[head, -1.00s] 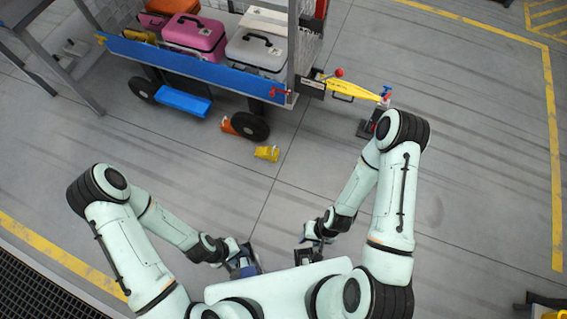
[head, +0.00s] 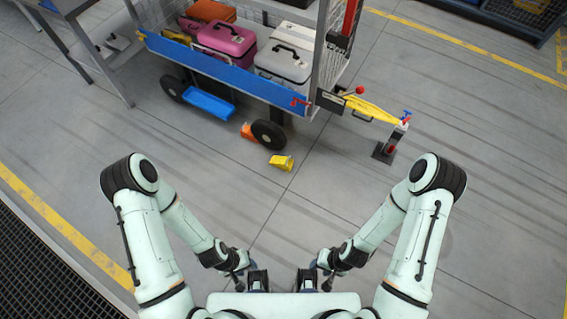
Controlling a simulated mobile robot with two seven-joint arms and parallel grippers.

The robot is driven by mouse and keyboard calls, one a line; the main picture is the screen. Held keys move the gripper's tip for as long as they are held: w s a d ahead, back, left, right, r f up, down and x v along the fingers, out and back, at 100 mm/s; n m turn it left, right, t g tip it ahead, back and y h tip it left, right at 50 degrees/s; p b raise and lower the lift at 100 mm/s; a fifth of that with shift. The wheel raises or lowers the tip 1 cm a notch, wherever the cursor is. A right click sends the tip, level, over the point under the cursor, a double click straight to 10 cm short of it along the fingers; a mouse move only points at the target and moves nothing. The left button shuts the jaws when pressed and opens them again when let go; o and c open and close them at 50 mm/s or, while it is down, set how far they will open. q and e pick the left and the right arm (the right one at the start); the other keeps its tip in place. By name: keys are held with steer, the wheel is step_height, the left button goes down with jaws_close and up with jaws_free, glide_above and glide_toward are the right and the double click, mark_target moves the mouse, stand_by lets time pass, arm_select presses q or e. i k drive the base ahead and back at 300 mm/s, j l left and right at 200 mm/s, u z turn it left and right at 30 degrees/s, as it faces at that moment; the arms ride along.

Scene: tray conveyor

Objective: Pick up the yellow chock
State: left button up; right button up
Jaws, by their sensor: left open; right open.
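The yellow chock (head: 281,162) lies on the grey floor, just in front of and to the right of the cart's near wheel (head: 268,135). It stands apart from the wheel, with clear floor around its near side. My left gripper (head: 258,281) is open and empty, low in the picture and close to my body. My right gripper (head: 307,281) is also open and empty, a little to its right. Both grippers are well short of the chock.
An orange chock (head: 249,132) sits against the wheel's left side. The luggage cart (head: 225,72) holds several cases; its yellow tow bar (head: 372,109) ends at a post (head: 391,146) on the right. A metal frame (head: 85,50) stands at left.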

mark_target(281, 160)
steer(key=i+u, duration=0.35)
steer(key=i, duration=0.4)
steer(key=i+l+u, duration=0.1)
steer(key=i+u, duration=0.2)
steer(key=i, duration=0.4)
